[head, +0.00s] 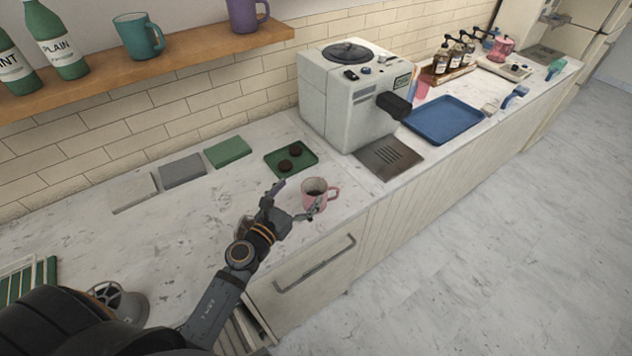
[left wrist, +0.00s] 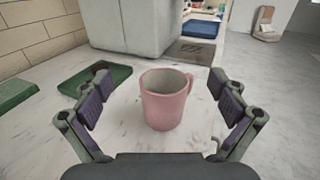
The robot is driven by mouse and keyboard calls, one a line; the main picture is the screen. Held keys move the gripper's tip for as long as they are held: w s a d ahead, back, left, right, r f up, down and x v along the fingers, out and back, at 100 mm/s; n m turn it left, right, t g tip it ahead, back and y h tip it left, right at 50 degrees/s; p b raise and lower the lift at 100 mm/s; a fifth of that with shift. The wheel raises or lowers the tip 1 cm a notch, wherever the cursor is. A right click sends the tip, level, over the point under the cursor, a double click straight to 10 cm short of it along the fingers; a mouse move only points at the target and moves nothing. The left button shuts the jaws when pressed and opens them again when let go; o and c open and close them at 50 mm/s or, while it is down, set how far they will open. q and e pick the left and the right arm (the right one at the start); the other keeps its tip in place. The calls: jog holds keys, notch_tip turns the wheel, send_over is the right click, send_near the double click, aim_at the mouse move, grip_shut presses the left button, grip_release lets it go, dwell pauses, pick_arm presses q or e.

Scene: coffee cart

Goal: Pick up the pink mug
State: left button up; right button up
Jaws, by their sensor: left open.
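The pink mug (head: 314,190) stands upright on the marble counter, in front of the coffee machine, with its handle to the right. In the left wrist view the pink mug (left wrist: 165,100) stands just ahead, between the open fingers and apart from both. My left gripper (head: 293,200) is open and empty at the near side of the mug. It also shows in the left wrist view (left wrist: 160,108), one finger on each side. My right gripper is not in view.
A green tray (head: 273,163) with two dark round pieces lies left of the mug. The coffee machine (head: 335,110), its drip grate (head: 375,168) and a blue tray (head: 443,128) lie beyond. A shelf (head: 180,47) with bottles and mugs runs above. The counter's front edge is close by.

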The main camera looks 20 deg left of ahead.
aim_at(308, 203)
pick_arm(q)
jog(key=f+b, duration=0.1)
jog(key=s+f+b, duration=0.1)
jog(key=f+b, duration=0.3)
jog(key=shift+s+d, duration=0.35)
jog(key=shift+s, duration=0.05)
jog(key=f+b, duration=0.1)
jog(key=w+f+b, duration=0.1)
jog(key=f, duration=0.1)
jog(key=shift+a+f, duration=0.15)
jog(key=shift+f, duration=0.15)
jog(key=shift+w+r+p, duration=0.55)
jog(key=shift+w+p, duration=0.1)
jog(key=shift+p, duration=0.15)
jog(key=shift+d, duration=0.2)
jog(key=shift+w+d+r, duration=0.1)
jog(key=shift+w+r, duration=0.05)
jog(key=shift+w, duration=0.2)
jog(key=p+x, duration=0.1)
jog(key=x, duration=0.3)
jog(key=shift+w, duration=0.2)
jog(key=shift+w+d, duration=0.15)
jog(key=shift+w, duration=0.3)
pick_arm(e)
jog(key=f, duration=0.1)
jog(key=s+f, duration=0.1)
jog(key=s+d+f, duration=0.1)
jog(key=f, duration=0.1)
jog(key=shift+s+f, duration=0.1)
